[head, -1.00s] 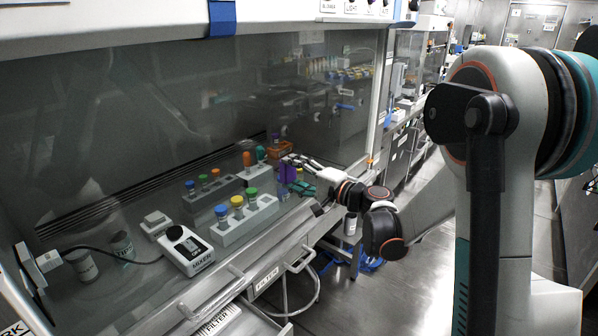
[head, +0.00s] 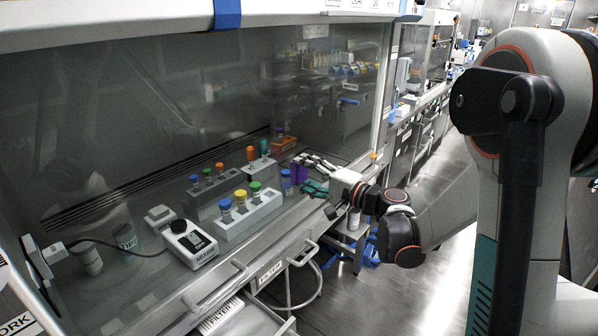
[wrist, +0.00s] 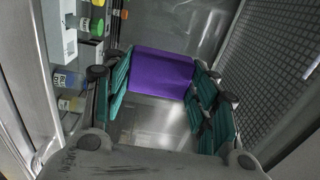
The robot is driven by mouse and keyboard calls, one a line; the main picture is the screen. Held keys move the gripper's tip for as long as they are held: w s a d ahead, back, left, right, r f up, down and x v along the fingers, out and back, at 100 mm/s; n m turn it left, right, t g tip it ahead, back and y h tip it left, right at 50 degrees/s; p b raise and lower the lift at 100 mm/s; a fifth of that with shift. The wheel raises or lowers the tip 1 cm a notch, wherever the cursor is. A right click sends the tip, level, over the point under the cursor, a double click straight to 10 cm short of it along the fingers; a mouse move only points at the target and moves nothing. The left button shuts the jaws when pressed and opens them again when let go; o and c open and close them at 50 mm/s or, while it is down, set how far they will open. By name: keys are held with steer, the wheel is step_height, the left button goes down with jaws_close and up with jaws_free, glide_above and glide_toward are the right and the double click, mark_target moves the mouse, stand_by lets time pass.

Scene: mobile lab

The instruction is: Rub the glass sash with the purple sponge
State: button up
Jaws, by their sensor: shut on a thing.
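The purple sponge (head: 298,172) is between the teal fingers of my gripper (head: 309,178), just right of the tube racks at the cabinet's front opening. In the wrist view the sponge (wrist: 160,75) spans the gap between the fingers, held near their tips, and my gripper is shut on it. The glass sash (head: 120,110) is the large, faintly reflecting pane across the cabinet front. I cannot tell whether the sponge touches the glass.
A white rack (head: 250,214) with blue, yellow and green capped tubes stands left of my gripper. A mixer (head: 190,244) stands left. Metal handles (head: 304,252) stick out below the front ledge.

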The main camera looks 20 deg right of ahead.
steer(key=shift+v, duration=1.15)
steer(key=v, duration=0.3)
steer(key=shift+r+p+x, duration=0.1)
steer(key=shift+r+x, duration=0.15)
steer(key=shift+x, duration=0.9)
steer(key=shift+r+p+x, duration=0.1)
steer(key=shift+r+x, duration=0.1)
steer(key=shift+x, duration=0.95)
steer(key=shift+r+p+x, duration=0.1)
steer(key=shift+r+x, duration=0.15)
steer(key=shift+x, duration=0.9)
steer(key=shift+x, duration=1)
